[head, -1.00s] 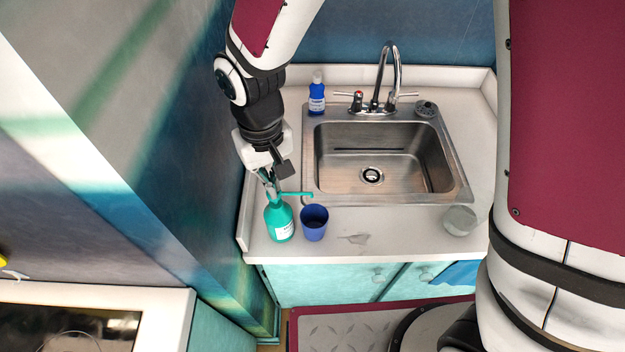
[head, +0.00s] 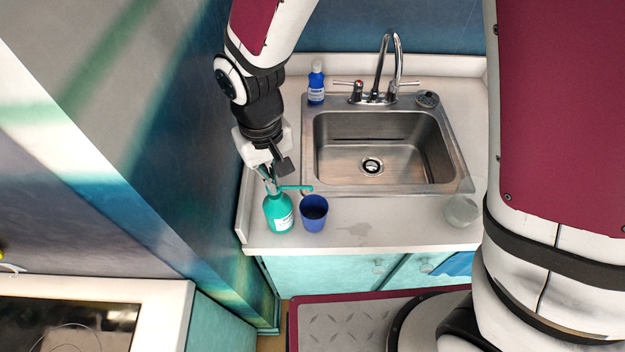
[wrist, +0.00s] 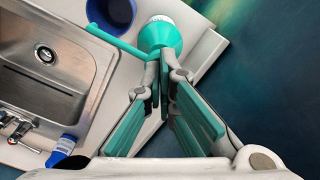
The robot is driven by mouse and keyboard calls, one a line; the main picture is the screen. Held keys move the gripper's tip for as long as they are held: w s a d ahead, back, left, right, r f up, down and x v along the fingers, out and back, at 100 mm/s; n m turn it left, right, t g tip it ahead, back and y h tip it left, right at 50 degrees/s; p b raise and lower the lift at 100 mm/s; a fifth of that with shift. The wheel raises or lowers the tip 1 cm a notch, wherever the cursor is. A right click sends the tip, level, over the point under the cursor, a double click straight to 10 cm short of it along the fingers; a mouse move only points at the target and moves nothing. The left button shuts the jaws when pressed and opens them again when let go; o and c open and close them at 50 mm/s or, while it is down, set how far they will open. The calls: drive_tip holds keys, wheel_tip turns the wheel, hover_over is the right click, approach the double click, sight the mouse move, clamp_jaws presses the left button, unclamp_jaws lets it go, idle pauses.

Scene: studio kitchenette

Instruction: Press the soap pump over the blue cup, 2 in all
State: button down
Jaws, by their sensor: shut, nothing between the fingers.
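The teal soap bottle (head: 278,216) stands upright on the counter near the wall, with a white label. Its teal pump spout (head: 298,188) points right, its tip by the blue cup's rim. The blue cup (head: 314,216) stands upright just right of the bottle. In the wrist view, the spout (wrist: 118,45) reaches the edge of the cup (wrist: 112,14), beside the bottle (wrist: 161,36). My gripper (head: 270,190) is shut and empty, pointing down with its fingertips on the pump top. The fingertips (wrist: 166,66) partly hide the pump head. I cannot see soap in the cup.
The steel sink (head: 455,178) lies behind the cup, with a faucet (head: 378,80) at its back. A blue bottle (head: 316,84) stands at the back left. A clear glass (head: 462,210) stands at the right. The wall (head: 205,165) is close on the left.

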drive_tip(key=shift+r+p, duration=0.95)
drive_tip(key=shift+r, duration=0.6)
drive_tip(key=shift+f, duration=0.2)
drive_tip(key=shift+f+b, duration=0.65)
drive_tip(key=shift+f, duration=0.85)
drive_tip(key=shift+r+p, duration=1)
drive_tip(key=shift+r, duration=0.65)
